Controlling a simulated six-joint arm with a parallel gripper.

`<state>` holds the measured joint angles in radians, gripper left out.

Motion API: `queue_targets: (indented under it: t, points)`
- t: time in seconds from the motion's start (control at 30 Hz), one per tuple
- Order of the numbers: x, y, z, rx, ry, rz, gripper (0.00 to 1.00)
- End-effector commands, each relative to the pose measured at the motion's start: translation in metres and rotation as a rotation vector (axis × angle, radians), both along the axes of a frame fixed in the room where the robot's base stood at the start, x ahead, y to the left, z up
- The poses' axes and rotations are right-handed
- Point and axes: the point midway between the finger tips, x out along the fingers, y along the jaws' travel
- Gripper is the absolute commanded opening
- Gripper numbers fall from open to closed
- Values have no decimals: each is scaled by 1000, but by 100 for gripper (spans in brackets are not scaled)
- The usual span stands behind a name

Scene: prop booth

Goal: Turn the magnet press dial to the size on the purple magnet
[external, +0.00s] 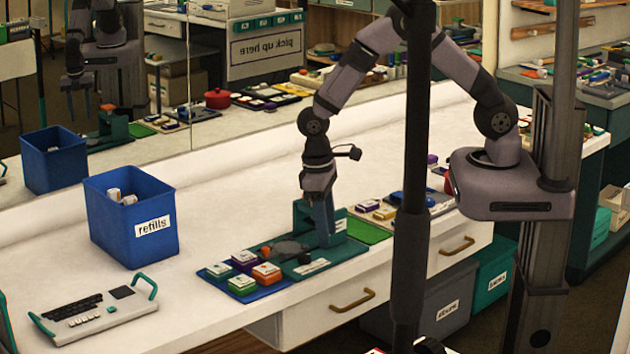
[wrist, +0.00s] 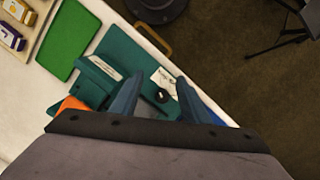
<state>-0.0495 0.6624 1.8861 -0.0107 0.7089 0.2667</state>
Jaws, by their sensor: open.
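The teal magnet press (external: 345,250) stands on the white counter, with its upright rising from a flat base; it also shows in the wrist view (wrist: 108,45). Its black dial (wrist: 161,96) lies between my fingers in the wrist view, beside a white marked card (wrist: 166,78); the dial also shows near the base's front edge (external: 304,258). My gripper (wrist: 160,78) is open, pointing down above the press. I cannot tell how high the fingertips are or whether they touch the dial. The purple magnet (external: 245,258) sits in the blue tray; its size and the dial's setting are too small to read.
The blue tray (external: 215,276) also holds green and orange magnets. A green mat (external: 366,231) lies right of the press. A blue refills bin (external: 112,225) and a white keyed device (external: 93,311) stand at left. Counter between bin and press is mostly clear.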

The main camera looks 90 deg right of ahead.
Motion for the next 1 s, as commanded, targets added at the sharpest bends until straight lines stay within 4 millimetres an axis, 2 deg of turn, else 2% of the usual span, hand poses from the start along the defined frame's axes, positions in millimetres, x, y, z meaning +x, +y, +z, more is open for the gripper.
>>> queue_targets:
  t: [0.7,0.9,1.0]
  points:
    - [-128,-7,-13,45,166,237,42]
    - [-157,-9,-25,49,161,243,42]
    - [-165,-10,-31,48,149,239,42]
